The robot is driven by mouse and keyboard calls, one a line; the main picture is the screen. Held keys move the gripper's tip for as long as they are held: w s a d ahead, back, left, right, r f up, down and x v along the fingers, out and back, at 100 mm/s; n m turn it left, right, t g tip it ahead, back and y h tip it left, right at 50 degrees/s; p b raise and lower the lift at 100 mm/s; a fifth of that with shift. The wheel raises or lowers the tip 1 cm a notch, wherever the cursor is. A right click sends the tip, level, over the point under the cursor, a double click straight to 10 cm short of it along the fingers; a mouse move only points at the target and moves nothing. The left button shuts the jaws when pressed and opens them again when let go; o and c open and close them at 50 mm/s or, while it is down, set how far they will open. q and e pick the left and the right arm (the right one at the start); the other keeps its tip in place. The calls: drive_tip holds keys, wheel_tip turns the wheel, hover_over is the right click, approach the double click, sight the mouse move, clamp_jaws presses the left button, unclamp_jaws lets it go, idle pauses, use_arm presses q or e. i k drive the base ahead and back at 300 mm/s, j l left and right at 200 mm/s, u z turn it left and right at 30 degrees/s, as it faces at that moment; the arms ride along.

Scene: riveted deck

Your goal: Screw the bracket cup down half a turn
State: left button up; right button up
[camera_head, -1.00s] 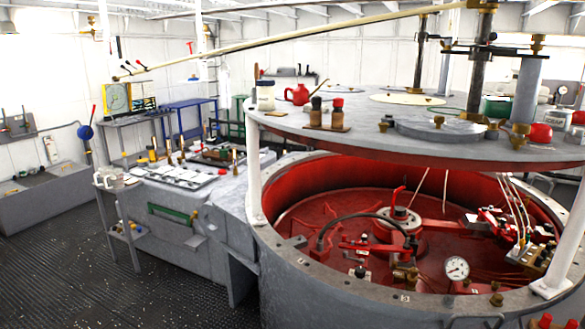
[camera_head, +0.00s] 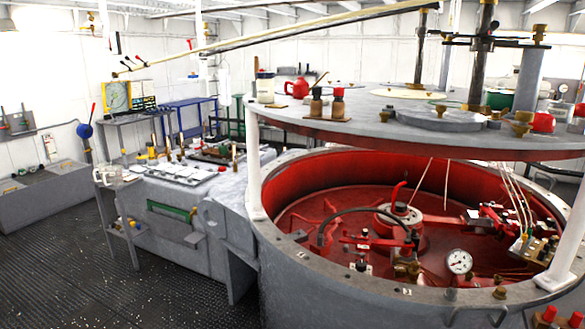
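Neither of my grippers is in view. Several small brass cup-shaped fittings show, and I cannot tell which one is the bracket cup. One brass fitting (camera_head: 384,116) is near the front edge of the round grey upper plate (camera_head: 345,122). A larger brass cup (camera_head: 522,122) stands farther right on that plate. A brass cap (camera_head: 539,33) tops the thick grey post (camera_head: 529,80). Inside the open red-lined drum (camera_head: 290,163), a brass fitting (camera_head: 406,264) sits left of a white-faced gauge (camera_head: 459,262). The details are too small to show any thread.
A grey workbench (camera_head: 160,210) with tools stands left. The dark riveted floor (camera_head: 60,275) is clear at front left.

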sight(539, 28)
drive_tip(key=i+l+z, duration=0.3)
drive_tip(key=l, duration=0.5)
drive_tip(key=i+l+z, duration=0.25)
drive_tip(key=i+l, duration=0.25)
drive_tip(key=l, duration=0.2)
drive_tip(key=i+l+z, duration=0.3)
drive_tip(key=i+l, duration=0.25)
drive_tip(key=l, duration=0.1)
